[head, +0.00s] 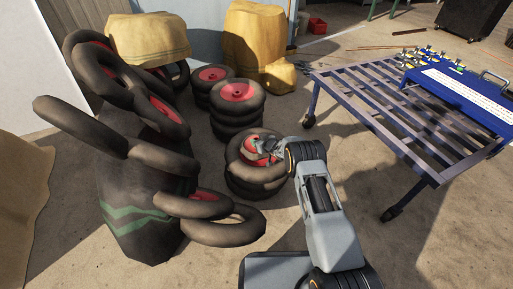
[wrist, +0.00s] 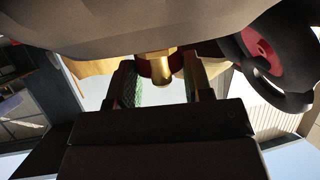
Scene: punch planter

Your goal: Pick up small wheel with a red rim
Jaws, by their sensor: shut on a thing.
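The small wheel with a red rim (head: 262,173) lies flat on top of a short stack of dark tyres in the head view. My gripper (head: 266,147) is at its red centre. In the wrist view a large grey-brown tyre surface (wrist: 150,22) fills the top of the picture. A brass hub (wrist: 161,66) sticks out between the fingers of my gripper (wrist: 162,82), which is shut on the wheel at its centre. The exact contact is partly hidden in both views.
Another stack of red-rimmed wheels (head: 237,97) stands behind. Several tyres lean around a dark planter (head: 135,210) at left. A purple slatted table (head: 370,105) with a blue case (head: 465,85) stands at right. Sacks (head: 255,35) stand at the back. Sandy ground between stack and table is clear.

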